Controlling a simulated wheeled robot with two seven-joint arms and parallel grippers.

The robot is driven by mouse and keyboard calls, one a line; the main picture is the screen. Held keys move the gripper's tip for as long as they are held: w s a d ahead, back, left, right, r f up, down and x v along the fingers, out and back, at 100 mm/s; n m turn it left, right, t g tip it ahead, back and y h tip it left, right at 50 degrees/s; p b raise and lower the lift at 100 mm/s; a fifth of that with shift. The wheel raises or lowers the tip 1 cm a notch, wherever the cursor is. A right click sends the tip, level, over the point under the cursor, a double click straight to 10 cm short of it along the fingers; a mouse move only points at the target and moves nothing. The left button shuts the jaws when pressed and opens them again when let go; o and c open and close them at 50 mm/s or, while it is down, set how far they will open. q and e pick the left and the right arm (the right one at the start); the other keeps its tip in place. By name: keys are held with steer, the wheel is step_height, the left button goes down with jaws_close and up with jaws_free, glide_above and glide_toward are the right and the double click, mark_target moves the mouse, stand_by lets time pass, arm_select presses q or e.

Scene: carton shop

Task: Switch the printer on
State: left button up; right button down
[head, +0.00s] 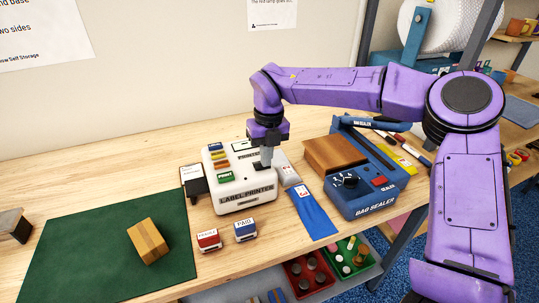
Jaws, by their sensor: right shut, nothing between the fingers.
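The white label printer (243,203) stands on the wooden bench in the middle of the head view. Its name is on the front, a green PRINT button (225,178) is on the top left, and several coloured strips lie behind that button. My right gripper (266,165) points down over the right part of the printer's top, shut and empty. Its tips are at or just above a small dark part there. I cannot tell whether they touch it, and they partly hide it. My left gripper is not in view.
Red (207,240) and blue (245,230) stamps stand in front of the printer.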

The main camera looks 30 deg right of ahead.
mark_target(261, 166)
steer(key=shift+s+a+f, duration=0.15)
steer(key=shift+a+f, duration=0.05)
steer(key=shift+a, duration=0.15)
steer(key=shift+a+r, duration=0.15)
steer(key=shift+a, duration=0.3)
steer(key=r+p, duration=0.4)
steer(key=r, duration=0.1)
steer(key=shift+w+d+p, duration=0.15)
steer(key=shift+w+p, duration=0.15)
steer(key=shift+p, duration=0.05)
steer(key=shift+r+b, duration=0.35)
steer(key=shift+b, duration=0.45)
step_height(261, 166, up, 9)
steer(key=shift+s+d+f+b, duration=0.2)
steer(key=shift+s+d+b, duration=0.05)
steer(key=shift+b, duration=0.05)
